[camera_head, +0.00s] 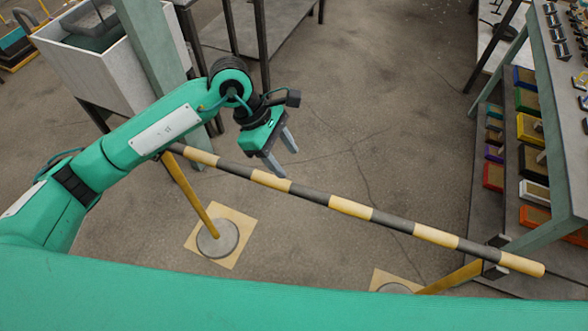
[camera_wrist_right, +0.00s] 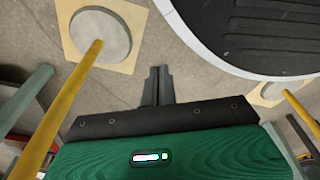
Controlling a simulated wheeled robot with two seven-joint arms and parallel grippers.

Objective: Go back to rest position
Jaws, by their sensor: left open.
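My left arm comes in from the left in the head view, and its gripper (camera_head: 280,162) hangs above the concrete floor. Its two grey fingers are spread apart with nothing between them. My right gripper (camera_wrist_right: 158,86) shows in the right wrist view, with its two dark fingers lying together and nothing visible held between them. The right gripper is not seen in the head view. No ladle shows in either view.
A post base (camera_head: 216,240) stands on the floor; a similar one shows in the wrist view (camera_wrist_right: 100,36). A shelf rack (camera_head: 553,120) is at right, a pale sink-like bin (camera_head: 95,75) at upper left.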

